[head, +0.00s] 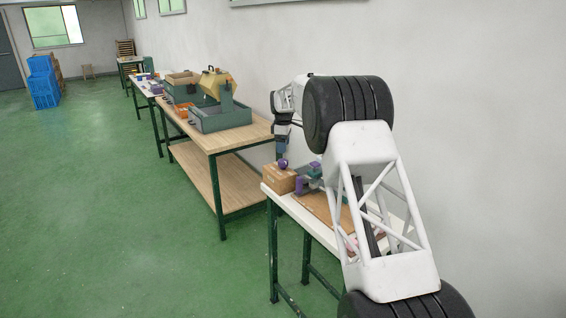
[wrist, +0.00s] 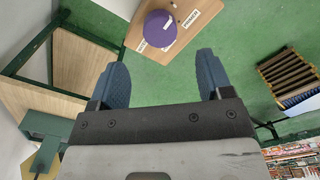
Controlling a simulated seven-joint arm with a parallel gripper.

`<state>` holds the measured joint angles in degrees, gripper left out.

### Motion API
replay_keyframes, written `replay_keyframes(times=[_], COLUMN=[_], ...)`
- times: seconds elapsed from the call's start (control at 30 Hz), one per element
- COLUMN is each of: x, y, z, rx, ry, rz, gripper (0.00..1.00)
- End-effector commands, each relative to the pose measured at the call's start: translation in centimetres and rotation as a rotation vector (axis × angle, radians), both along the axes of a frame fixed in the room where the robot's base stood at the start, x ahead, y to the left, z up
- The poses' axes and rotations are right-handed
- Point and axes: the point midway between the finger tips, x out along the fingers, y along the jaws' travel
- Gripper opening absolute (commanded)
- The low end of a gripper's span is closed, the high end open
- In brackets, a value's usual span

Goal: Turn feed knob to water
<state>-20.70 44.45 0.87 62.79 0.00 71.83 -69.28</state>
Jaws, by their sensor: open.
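The feed knob (head: 283,163) is purple and sits on a light wooden box (head: 277,181) at the far left end of the near white table. In the wrist view the round purple knob (wrist: 160,28) is ahead of my fingers, with white labels around it on the wooden box (wrist: 196,8). One label seems to read "PRIMER"; the others are partly covered or too small to read. My gripper (wrist: 161,60) is open and empty, its two blue fingers apart, with the knob between and beyond their tips. In the head view my gripper (head: 281,148) is just above the knob.
The white table (head: 283,203) also holds a brown board (head: 318,207) and purple and teal parts (head: 308,180) close right of the box. A wooden workbench (head: 222,137) with a grey-green tray machine (head: 220,117) stands beyond.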

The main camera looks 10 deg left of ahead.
Motion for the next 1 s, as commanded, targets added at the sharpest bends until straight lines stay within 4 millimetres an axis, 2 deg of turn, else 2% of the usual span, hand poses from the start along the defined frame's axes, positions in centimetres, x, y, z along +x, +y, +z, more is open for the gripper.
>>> replay_keyframes(times=[0.53, 1.0], x=[0.0, 0.0], y=[0.0, 0.0], z=[-0.8, -5.8], rx=[-0.001, 0.000], ry=[0.002, 0.001], rz=[0.001, 0.000], gripper=[0.73, 0.73])
